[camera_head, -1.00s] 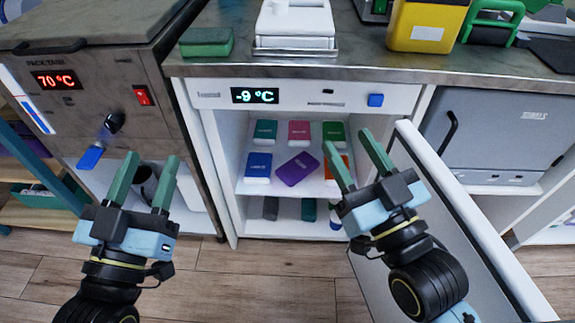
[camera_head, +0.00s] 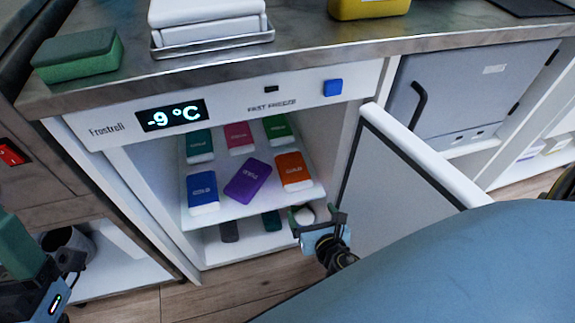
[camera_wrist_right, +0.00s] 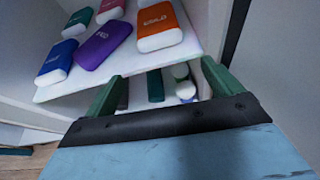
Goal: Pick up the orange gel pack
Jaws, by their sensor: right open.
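The orange gel pack (camera_head: 293,171) with a white end lies on the upper shelf of the open freezer, at the right of the front row. It also shows in the right wrist view (camera_wrist_right: 158,28), just beyond and above my fingers. My right gripper (camera_head: 317,213) is open and empty, below and in front of the shelf edge, apart from the pack. Its two green fingers (camera_wrist_right: 157,82) frame the lower compartment in the wrist view. My left gripper (camera_head: 20,250) is at the left edge, partly cut off, and its jaw state cannot be told.
Purple (camera_head: 248,181), blue (camera_head: 202,190), teal, pink and green packs share the shelf (camera_head: 262,203). More items lie below. The open freezer door (camera_head: 400,185) stands to the right. The counter edge (camera_head: 300,55) runs above the freezer.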

